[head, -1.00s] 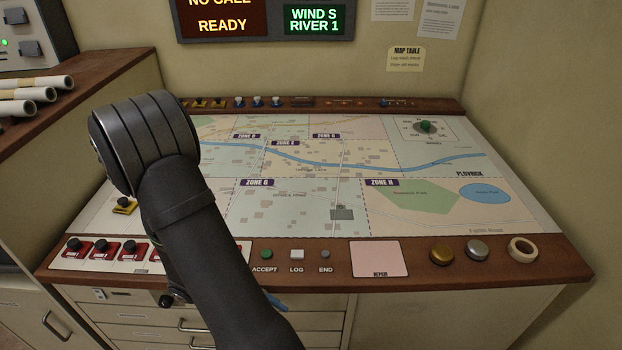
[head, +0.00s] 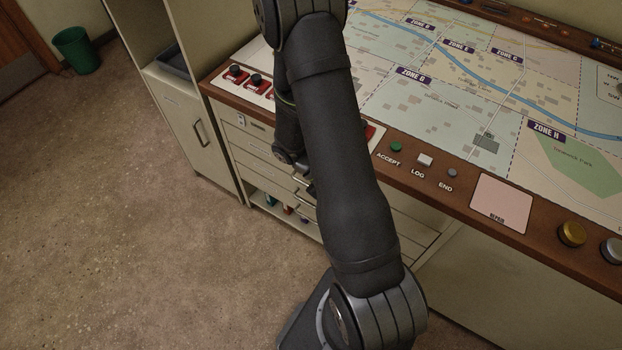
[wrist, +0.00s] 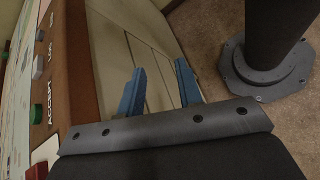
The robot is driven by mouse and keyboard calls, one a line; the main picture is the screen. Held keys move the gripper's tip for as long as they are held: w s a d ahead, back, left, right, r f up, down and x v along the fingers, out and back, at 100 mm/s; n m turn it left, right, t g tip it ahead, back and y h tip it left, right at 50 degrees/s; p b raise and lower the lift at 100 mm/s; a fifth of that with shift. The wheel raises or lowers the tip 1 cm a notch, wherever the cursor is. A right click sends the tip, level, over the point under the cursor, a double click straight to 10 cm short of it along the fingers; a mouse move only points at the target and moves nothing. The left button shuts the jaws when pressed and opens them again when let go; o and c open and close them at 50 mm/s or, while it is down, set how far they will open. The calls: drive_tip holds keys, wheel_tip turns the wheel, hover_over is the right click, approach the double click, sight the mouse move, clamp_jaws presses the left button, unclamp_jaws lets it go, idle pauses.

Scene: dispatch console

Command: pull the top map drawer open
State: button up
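The map drawers are pale fronts in a stack under the wooden edge of the map table. The top drawer (head: 250,132) appears shut, its right part hidden behind my arm. In the head view my gripper is mostly hidden behind my arm, beside the drawer fronts. In the wrist view my gripper (wrist: 159,68) shows two blue fingers spread apart with nothing between them. Pale drawer fronts (wrist: 160,90) lie beyond the fingers. I cannot tell whether a finger touches a front or which drawer it faces.
The table edge (head: 400,175) carries red switches and the ACCEPT, LOG and END buttons, close beside my gripper in the wrist view. A cabinet (head: 185,125) stands left of the drawers. An open shelf below them holds small items. Floor is clear at left, with a green bin (head: 78,50) far off.

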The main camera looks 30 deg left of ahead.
drive_tip(key=s+a+f+t+y, duration=0.2)
drive_tip(key=s+a+f+t, duration=0.25)
drive_tip(key=a, duration=0.35)
drive_tip(key=s+a+f+n+t+y, duration=0.1)
drive_tip(key=s+a+f+t, duration=0.3)
drive_tip(key=a, duration=0.4)
drive_tip(key=s+a+f+t+y, duration=0.2)
drive_tip(key=s+a+f+t, duration=0.1)
drive_tip(key=a+f+t, duration=0.3)
drive_tip(key=a+x, duration=0.1)
drive_tip(key=x, duration=1.6)
drive_tip(key=shift+w+r, duration=0.2)
drive_tip(key=shift+w, duration=0.1)
drive_tip(key=shift+a+g, duration=0.15)
drive_tip(key=shift+g, duration=0.1)
clamp_jaws()
